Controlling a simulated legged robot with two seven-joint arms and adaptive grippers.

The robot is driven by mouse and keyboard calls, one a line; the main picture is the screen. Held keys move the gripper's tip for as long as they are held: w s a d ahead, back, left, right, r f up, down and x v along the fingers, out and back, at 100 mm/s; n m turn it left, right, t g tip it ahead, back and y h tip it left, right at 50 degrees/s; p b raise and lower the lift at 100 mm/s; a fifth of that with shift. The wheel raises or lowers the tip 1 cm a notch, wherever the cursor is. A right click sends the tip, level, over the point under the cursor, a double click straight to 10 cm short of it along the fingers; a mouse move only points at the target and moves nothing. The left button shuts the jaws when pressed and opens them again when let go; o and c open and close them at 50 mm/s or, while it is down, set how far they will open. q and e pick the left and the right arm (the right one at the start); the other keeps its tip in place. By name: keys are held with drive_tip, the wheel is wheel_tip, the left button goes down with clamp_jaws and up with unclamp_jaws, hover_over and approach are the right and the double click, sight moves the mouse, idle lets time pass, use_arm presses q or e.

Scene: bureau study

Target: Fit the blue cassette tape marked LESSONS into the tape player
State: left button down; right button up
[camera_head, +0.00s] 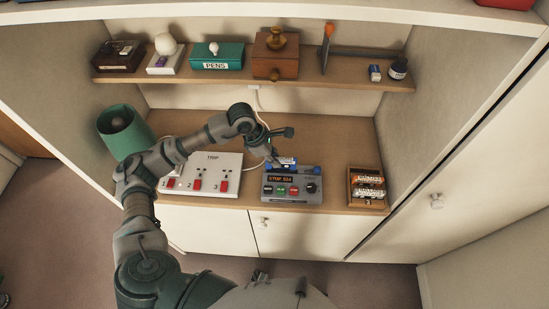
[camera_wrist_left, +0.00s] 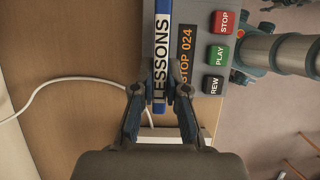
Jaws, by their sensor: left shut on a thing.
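The tape player (camera_head: 291,199) is a grey box on the desk, with a STOP 024 display and a row of buttons; it also shows in the left wrist view (camera_wrist_left: 203,16). The blue cassette tape (camera_head: 288,161), its white label reading LESSONS in the left wrist view (camera_wrist_left: 161,40), stands on edge at the player's back part, lined up with its long side. I cannot tell how deep it sits. My left gripper (camera_wrist_left: 168,82) is shut on one end of the cassette; it also shows in the head view (camera_head: 273,161). My right gripper is not in view.
A white switch panel (camera_head: 227,163) with red switches lies left of the player. A wooden tray (camera_head: 353,188) of batteries is to the right. A green cylinder (camera_head: 120,125) stands at left. The shelf (camera_head: 205,76) above holds a PENS box (camera_head: 216,55) and several other objects.

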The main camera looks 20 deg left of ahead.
use_arm(q)
drive_tip(key=shift+a+f, duration=0.1)
drive_tip(key=shift+a, duration=0.35)
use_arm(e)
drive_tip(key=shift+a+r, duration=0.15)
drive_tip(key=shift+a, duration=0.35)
use_arm(q)
drive_tip(key=shift+d, duration=1.25)
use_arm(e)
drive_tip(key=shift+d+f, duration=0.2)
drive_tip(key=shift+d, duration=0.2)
use_arm(q)
drive_tip(key=shift+a, duration=0.65)
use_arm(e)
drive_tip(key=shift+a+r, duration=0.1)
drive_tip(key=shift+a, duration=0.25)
use_arm(q)
drive_tip(key=shift+d, duration=0.1)
drive_tip(key=shift+d, duration=0.4)
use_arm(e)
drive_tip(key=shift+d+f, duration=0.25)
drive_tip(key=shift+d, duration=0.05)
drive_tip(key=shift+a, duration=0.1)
use_arm(q)
drive_tip(key=shift+a+b, duration=0.3)
drive_tip(key=shift+a, duration=0.35)
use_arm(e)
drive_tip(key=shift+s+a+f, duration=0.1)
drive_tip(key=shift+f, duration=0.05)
